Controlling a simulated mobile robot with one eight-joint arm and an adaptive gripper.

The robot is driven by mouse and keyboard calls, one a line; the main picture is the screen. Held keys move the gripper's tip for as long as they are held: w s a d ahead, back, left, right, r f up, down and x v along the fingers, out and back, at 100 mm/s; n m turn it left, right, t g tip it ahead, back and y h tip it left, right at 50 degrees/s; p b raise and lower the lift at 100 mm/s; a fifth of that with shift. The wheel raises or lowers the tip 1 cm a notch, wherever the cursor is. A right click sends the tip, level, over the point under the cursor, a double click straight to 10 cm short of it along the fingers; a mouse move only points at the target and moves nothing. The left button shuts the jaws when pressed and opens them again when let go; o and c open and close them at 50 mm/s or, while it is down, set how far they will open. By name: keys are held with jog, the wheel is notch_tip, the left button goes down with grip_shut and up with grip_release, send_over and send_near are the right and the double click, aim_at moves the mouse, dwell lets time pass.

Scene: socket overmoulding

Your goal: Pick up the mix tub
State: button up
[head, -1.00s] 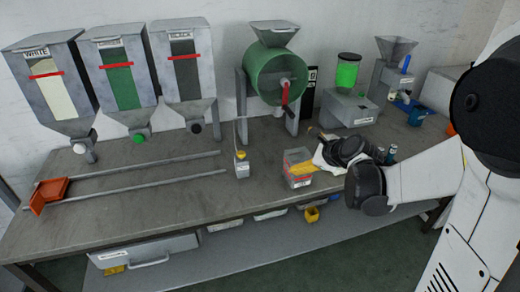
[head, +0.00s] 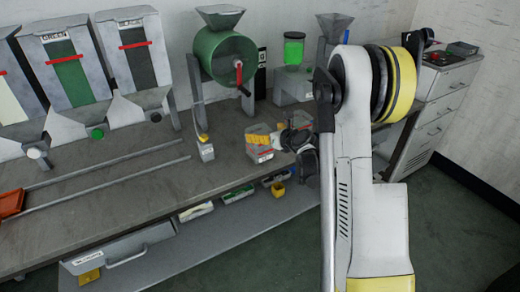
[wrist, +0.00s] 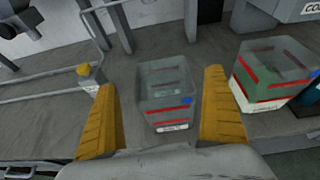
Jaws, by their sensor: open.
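The mix tub is, as far as I can tell, the clear box-shaped tub (wrist: 165,92) with red lines and a white label low on its front. It stands upright on the bench. In the wrist view my gripper (wrist: 160,80) is open, with one yellow finger on each side of the tub. The right finger is very close to it; I cannot tell whether it touches. In the head view the tub (head: 258,154) shows with the yellow fingers of my gripper (head: 264,139) at it. The dark gripper body covers its right side.
A small container with a yellow cap (head: 206,149) stands left of the mix tub. The green drum (head: 225,57) stands behind. The bench's front edge is near.

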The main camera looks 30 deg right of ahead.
aim_at(255, 129)
jog(key=b+x, duration=0.1)
jog(key=x, duration=0.3)
jog(key=shift+w+d+f+b, duration=0.1)
jog(key=shift+f+b, duration=0.2)
jog(key=shift+r, duration=0.1)
jog(key=shift+c, duration=0.3)
jog(key=c, duration=1.3)
